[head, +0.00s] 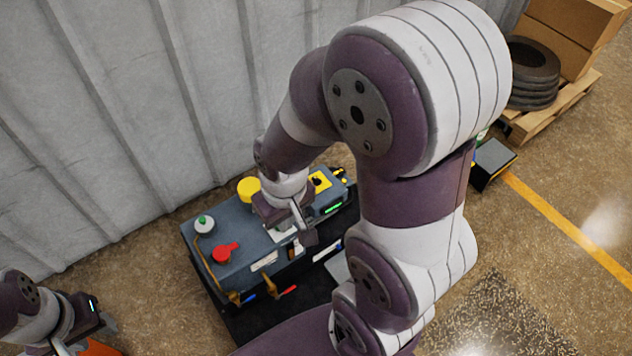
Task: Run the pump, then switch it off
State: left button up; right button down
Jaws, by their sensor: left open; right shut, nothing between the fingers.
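The pump unit (235,270) is a blue-grey box on a dark base near the wall. Its top carries a red handle (226,252), a white round part with a green top (204,225) and a yellow cap (248,188). A yellow panel with a black knob (319,182) and a green-lit display (333,208) are at its right end. My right gripper (308,238) is shut and empty, pointing down at the unit's right half and hiding part of it. I cannot tell whether it touches. My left gripper (72,345) is open at the lower left, away from the unit, partly cut off.
A corrugated metal wall (110,110) stands close behind the unit. Boxes (570,35) and stacked black tyres (533,75) sit on a pallet (560,110) at upper right. A small dark box (492,165) stands on the floor. The floor at right is mostly clear.

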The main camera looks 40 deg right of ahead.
aim_at(316, 180)
jog(key=l+z, duration=0.15)
jog(key=l, duration=0.25)
jog(key=l+z, duration=0.2)
jog(key=l, duration=0.25)
jog(key=i+l+z, duration=0.15)
jog(key=l, duration=0.25)
jog(key=l+z, duration=0.2)
jog(key=l, duration=0.2)
jog(key=i+l+z, duration=0.15)
jog(key=l, duration=0.25)
jog(key=i+l+z, duration=0.2)
jog(key=l, duration=0.2)
jog(key=k, duration=0.1)
